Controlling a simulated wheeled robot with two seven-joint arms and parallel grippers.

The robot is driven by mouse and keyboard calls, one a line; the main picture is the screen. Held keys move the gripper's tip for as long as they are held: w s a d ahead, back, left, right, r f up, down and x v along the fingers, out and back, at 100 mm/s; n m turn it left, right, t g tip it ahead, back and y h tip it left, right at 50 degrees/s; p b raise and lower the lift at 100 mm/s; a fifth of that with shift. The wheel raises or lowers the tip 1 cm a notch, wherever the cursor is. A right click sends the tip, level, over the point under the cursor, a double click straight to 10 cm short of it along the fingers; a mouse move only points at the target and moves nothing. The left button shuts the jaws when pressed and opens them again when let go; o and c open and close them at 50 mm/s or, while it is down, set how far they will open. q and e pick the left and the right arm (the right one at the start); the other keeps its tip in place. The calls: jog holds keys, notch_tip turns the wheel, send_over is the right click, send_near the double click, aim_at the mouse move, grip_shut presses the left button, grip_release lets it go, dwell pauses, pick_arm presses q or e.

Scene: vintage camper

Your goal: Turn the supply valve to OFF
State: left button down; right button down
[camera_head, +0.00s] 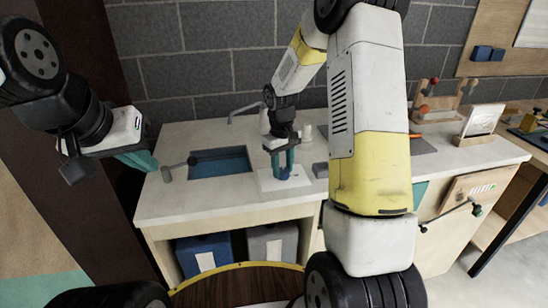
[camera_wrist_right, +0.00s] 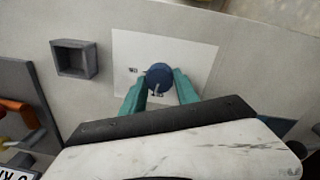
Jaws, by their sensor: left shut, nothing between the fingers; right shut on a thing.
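The supply valve is a round dark blue knob (camera_wrist_right: 159,77) on a white plate (camera_wrist_right: 205,62) set in the counter. Small labels sit left of and below the knob in the right wrist view, too small to read surely. In the head view the knob (camera_head: 284,174) is partly hidden between the fingers. My right gripper (camera_head: 282,160) points down over the plate and is shut on the knob, one teal finger on each side. My left gripper (camera_head: 143,161) is shut and empty at the counter's left end, away from the valve.
A sink (camera_head: 220,162) with a faucet (camera_head: 240,108) lies left of the valve. A small grey open box (camera_wrist_right: 75,59) stands beside the plate. A dark board (camera_wrist_right: 22,105) with an orange-handled item is further along the counter (camera_head: 180,210). Blue and grey bins stand below.

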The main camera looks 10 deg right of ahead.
aim_at(282, 170)
jog(key=shift+n, duration=1.1)
jog(key=c, duration=0.9)
grip_release()
jog(key=shift+r, duration=0.1)
notch_tip(282, 170, up, 7)
jog(key=shift+a+f, duration=0.1)
jog(key=shift+a, duration=0.05)
jog(key=shift+s+r, duration=0.1)
jog(key=shift+r, duration=0.35)
